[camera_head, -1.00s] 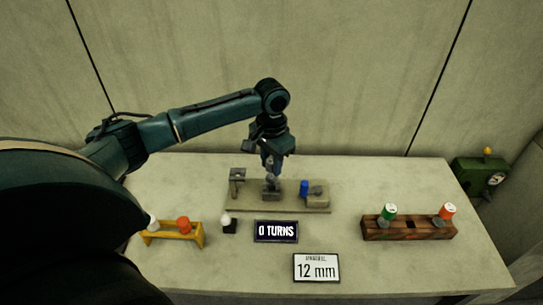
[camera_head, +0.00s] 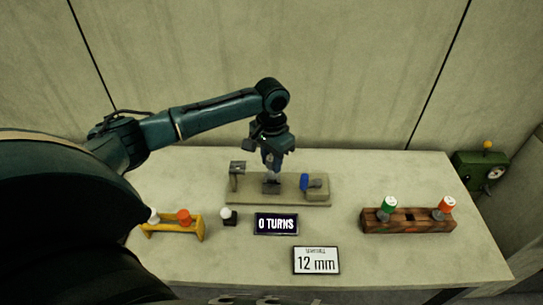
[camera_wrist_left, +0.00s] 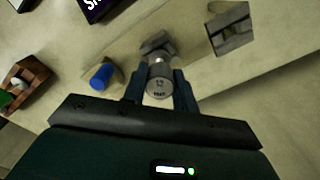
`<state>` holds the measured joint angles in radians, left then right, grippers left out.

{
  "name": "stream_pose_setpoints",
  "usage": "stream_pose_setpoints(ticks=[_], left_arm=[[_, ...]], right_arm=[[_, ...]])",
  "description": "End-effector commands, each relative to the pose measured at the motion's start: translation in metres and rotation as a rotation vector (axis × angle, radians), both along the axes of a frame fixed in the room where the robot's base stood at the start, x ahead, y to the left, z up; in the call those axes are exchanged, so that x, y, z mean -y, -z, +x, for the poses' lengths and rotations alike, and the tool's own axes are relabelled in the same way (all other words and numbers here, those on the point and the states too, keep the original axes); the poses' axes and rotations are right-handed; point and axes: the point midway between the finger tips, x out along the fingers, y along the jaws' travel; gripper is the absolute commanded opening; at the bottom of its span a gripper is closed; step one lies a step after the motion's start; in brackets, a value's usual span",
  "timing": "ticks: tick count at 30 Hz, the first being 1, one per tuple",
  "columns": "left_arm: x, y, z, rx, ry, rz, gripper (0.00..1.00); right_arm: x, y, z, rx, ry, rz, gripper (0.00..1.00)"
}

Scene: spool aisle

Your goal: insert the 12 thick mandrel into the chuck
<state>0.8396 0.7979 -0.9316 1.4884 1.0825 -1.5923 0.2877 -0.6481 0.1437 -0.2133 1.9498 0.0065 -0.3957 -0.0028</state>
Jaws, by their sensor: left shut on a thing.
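My left gripper (camera_head: 271,168) points down over the middle of the beige fixture base. In the left wrist view my left gripper (camera_wrist_left: 160,92) is shut on a grey metal mandrel (camera_wrist_left: 160,82) whose round end bears the mark 12. The chuck, a grey block (camera_head: 271,187), stands right under the gripper; it also shows in the left wrist view (camera_wrist_left: 155,44), just beyond the mandrel. The mandrel's lower end is hidden, so I cannot tell how far it is in the chuck. My right gripper is not in view.
A blue lever (camera_head: 304,181) and a grey post (camera_head: 236,176) flank the chuck. In front are the "0 TURNS" display (camera_head: 276,224) and "12 mm" sign (camera_head: 316,261). A yellow rack (camera_head: 172,229) stands left, a brown wooden rack (camera_head: 410,222) right. The table's right front is clear.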

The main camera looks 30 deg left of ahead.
Motion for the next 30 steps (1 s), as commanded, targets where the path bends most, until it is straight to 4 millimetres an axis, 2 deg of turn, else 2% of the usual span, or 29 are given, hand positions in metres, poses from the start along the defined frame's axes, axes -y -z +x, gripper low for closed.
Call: stream_pose_setpoints(ticks=[14,15,23,30], left_arm=[[0.000,0.019,0.000,0.000,0.000,-0.001,0.04],[0.000,0.018,0.000,0.001,0.000,0.000,0.31],[0.000,0.018,0.000,0.001,0.000,0.000,0.53],[0.000,0.017,0.000,0.000,0.000,0.001,0.53]], right_arm=[[0.000,0.000,0.000,0.000,0.000,0.000,0.36],[0.000,0.000,0.000,0.000,0.000,0.000,0.36],[0.000,0.000,0.000,0.000,0.001,-0.001,0.36],[0.000,0.000,0.000,0.000,0.001,-0.001,0.36]])
